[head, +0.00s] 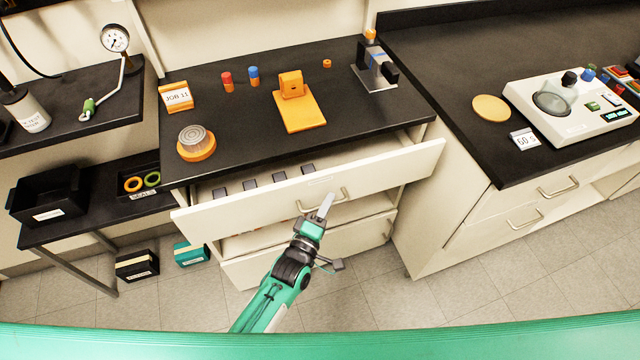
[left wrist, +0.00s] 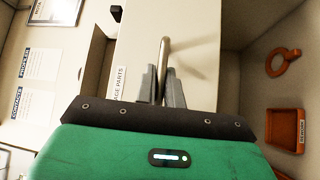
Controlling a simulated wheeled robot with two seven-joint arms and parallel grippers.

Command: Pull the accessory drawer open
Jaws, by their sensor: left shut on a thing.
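A white drawer (head: 243,206) under the middle bench stands pulled out, and several dark blocks (head: 250,184) show in a row inside it. I cannot read its front label in the head view, so I cannot confirm that it is the accessory drawer. My left gripper (head: 326,206) is at the metal bar handle (head: 344,193) on the drawer front. In the left wrist view my left gripper (left wrist: 161,88) has its two fingers closed on either side of the handle bar (left wrist: 164,55). My right gripper is in neither view.
Lower drawers (head: 247,268) sit below, and one is partly open. Bins (head: 137,265) stand on the floor at left. A right-hand cabinet (head: 440,215) flanks the drawer.

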